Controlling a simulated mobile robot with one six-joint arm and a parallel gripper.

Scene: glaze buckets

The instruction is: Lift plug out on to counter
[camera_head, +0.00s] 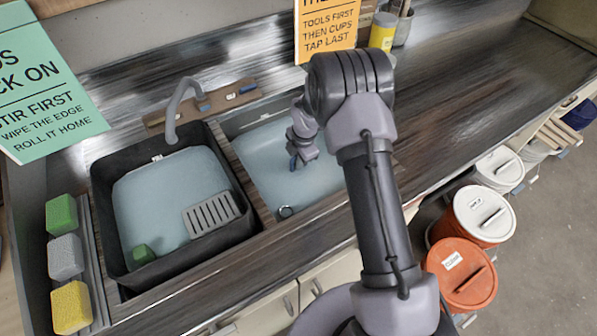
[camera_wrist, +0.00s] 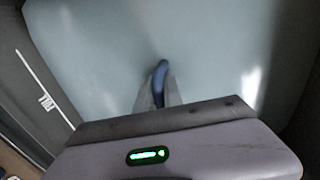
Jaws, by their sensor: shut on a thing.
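My gripper (camera_head: 293,158) is over the right basin (camera_head: 235,152), which holds pale blue water. It is shut on a narrow blue thing, seemingly the plug (camera_head: 293,164). In the wrist view, the blue, slightly curved plug (camera_wrist: 159,82) stands between my two grey fingertips (camera_wrist: 157,95), with the pale water surface behind it. The rest of the plug is hidden by the fingers, and I cannot tell whether it touches the water. A small dark-rimmed ring (camera_head: 285,211) shows in the basin nearer the front.
The left black basin (camera_head: 100,200) holds a grey slotted rack (camera_head: 211,214) and a green block (camera_head: 143,254). A tap (camera_head: 180,105) stands behind. Sponges (camera_head: 65,258) line the left edge. The counter (camera_head: 470,75) to the right is largely clear. Buckets (camera_head: 482,215) stand on the floor.

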